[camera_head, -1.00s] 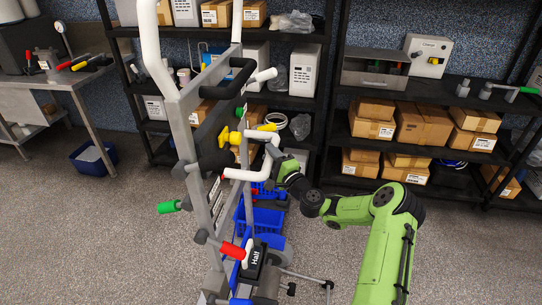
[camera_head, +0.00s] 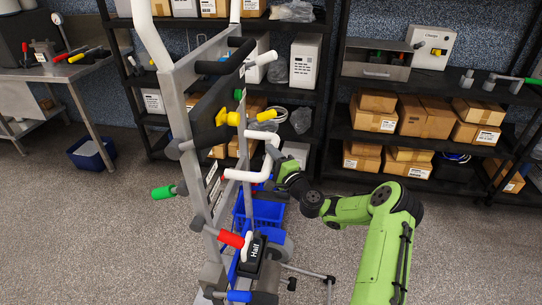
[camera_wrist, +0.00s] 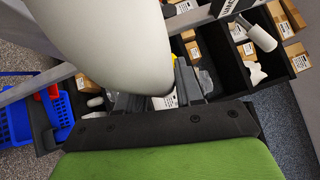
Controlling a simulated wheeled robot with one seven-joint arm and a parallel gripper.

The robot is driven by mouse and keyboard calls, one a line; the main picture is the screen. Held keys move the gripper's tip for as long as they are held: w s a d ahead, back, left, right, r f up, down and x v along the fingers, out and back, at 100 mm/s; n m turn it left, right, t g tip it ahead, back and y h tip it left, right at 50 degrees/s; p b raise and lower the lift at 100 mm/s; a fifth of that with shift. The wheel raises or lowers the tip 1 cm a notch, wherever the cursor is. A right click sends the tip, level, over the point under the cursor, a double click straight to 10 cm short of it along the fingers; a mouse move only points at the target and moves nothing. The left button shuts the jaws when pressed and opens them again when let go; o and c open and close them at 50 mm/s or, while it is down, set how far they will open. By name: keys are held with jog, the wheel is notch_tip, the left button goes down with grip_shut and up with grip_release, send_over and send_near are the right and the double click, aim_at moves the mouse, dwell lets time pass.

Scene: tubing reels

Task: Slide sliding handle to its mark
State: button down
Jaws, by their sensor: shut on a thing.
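The white bent handle (camera_head: 247,175) sticks out from the right side of the grey upright frame (camera_head: 196,190) in the head view. I take it to be the sliding handle. My gripper (camera_head: 275,165) is at the handle's outer end, and its fingers are mostly hidden there. In the wrist view, a large white tube (camera_wrist: 105,40) fills the upper middle, and my gripper (camera_wrist: 160,95) is shut at its lower end, with the contact partly hidden. White label strips run along the frame's upright near the handle. I cannot tell which mark is the target.
A yellow knob (camera_head: 232,118) and a black handle (camera_head: 228,62) are above. A green grip (camera_head: 163,192), a red grip (camera_head: 231,239) and a black block marked "Half" (camera_head: 254,250) are lower. A blue basket (camera_head: 262,212) stands behind. Open floor lies left of the frame.

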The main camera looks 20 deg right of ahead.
jog(key=shift+r, duration=0.15)
jog(key=c, duration=0.8)
grip_release()
jog(key=b+v, duration=0.1)
jog(key=v, duration=1.4)
jog(key=shift+s+d, duration=0.15)
jog(key=shift+s, duration=0.25)
